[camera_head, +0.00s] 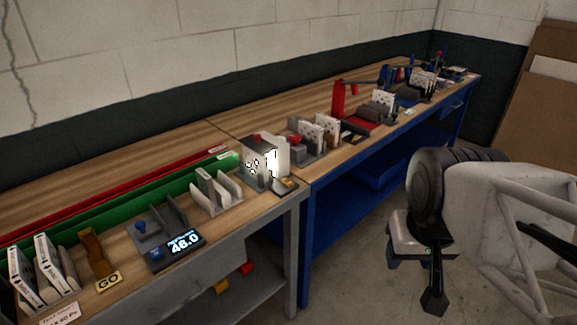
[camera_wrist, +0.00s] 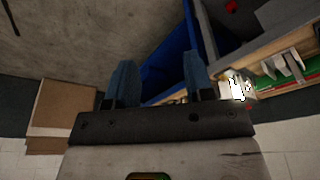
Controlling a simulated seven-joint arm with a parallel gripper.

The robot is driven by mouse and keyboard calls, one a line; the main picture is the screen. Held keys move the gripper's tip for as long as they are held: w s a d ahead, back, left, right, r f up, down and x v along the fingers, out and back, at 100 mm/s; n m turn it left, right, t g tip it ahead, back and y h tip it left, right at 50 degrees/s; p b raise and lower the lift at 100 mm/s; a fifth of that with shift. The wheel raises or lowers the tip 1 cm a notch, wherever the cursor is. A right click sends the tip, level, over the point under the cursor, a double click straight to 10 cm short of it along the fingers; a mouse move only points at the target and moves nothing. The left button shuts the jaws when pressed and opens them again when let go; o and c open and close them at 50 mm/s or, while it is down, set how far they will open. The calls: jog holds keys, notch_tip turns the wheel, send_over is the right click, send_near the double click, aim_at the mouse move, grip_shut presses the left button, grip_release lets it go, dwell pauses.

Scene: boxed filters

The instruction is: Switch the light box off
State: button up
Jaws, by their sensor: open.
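The light box (camera_head: 264,162) is a white box with a brightly glowing face. It stands at the bench's front edge, near the middle of the head view. A small red part (camera_head: 257,138) shows at its top. A small dark plate with a yellowish patch (camera_head: 286,186) lies at its front foot. In the wrist view the glowing light box (camera_wrist: 238,86) is at the right, beyond the fingers. My gripper (camera_wrist: 160,80) is open and empty. In the head view my gripper (camera_head: 414,279) hangs over the floor at the right, well apart from the light box.
The blue bench (camera_head: 311,218) beyond holds red fixtures (camera_head: 338,100). Cardboard (camera_head: 540,90) leans right. Floor between is clear.

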jog(key=shift+w, duration=0.2)
jog(key=c, duration=0.4)
jog(key=shift+w+a+r+m, duration=0.15)
jog(key=shift+w+r+m, duration=0.15)
jog(key=shift+w+m, duration=0.25)
grip_shut()
jog(key=w+a+r+m+y, duration=0.1)
jog(key=w+a+m, duration=0.4)
jog(key=w, duration=0.7)
jog(key=w+a+r+m, duration=0.1)
jog(key=w+a+m, duration=0.1)
jog(key=w+m, duration=0.75)
jog(key=w+a+f+m, duration=0.2)
jog(key=w+a+m, duration=0.1)
jog(key=w, duration=0.4)
jog(key=w+a+f+m, duration=0.3)
jog(key=w+a+m, duration=0.1)
jog(key=w, duration=0.4)
jog(key=w+a+f+m+g, duration=0.1)
jog(key=w+a+f+m, duration=0.1)
jog(key=w+a+m, duration=0.2)
jog(key=shift+w+a+f+y, duration=0.25)
jog(key=shift+w+a, duration=0.6)
jog(key=shift+w, duration=1.05)
